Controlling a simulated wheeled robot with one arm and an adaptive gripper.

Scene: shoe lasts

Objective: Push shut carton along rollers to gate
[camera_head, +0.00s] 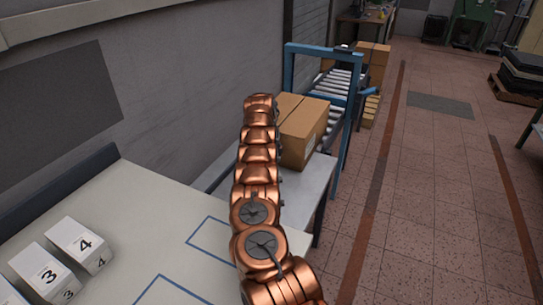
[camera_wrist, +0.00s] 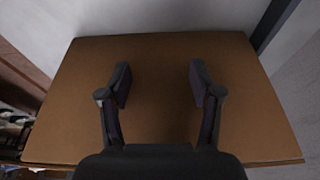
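A shut brown carton (camera_head: 307,132) sits on a grey metal surface (camera_head: 306,187), just on the near side of a blue gate frame (camera_head: 322,50). Grey rollers (camera_head: 341,86) run through the frame and away behind it. In the wrist view, a broad brown face of the carton (camera_wrist: 158,135) fills most of the picture. My gripper (camera_wrist: 160,75) has its two fingers spread in front of that face, with nothing between them. I cannot tell whether the fingertips touch the carton. In the head view my copper arm covers the carton's left part, and the gripper itself is hidden.
A pale table (camera_head: 140,220) with blue outlines and white boxes numbered 3 and 4 (camera_head: 77,245) stands at the near left. A grey wall runs along the left of the rollers. More brown cartons (camera_head: 373,60) are beyond the gate.

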